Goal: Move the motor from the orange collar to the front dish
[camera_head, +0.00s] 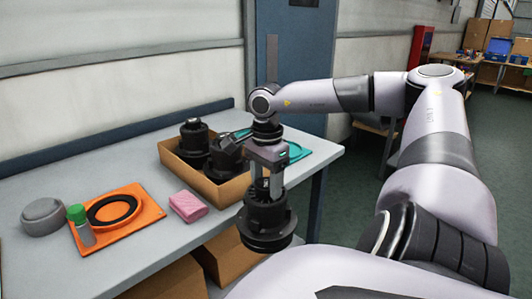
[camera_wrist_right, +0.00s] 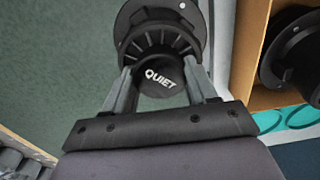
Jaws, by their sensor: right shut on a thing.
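My right gripper (camera_head: 267,182) is shut on a black motor (camera_head: 267,222), which hangs upright below it, in front of the table edge in the head view. The orange collar (camera_head: 149,206) is a flat orange square with a black ring, lying empty on the table at left. A teal piece (camera_head: 297,152) lies behind the arm, partly hidden; I cannot tell which thing is the front dish. My left gripper is not in view.
A cardboard box (camera_head: 222,192) with black motors (camera_head: 194,136) stands behind my gripper. A pink cloth (camera_head: 188,206), a green-capped bottle (camera_head: 80,226) and a round grey thing (camera_head: 43,217) are on the table (camera_head: 150,262). Its front left is bare. Boxes (camera_head: 170,283) stand below.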

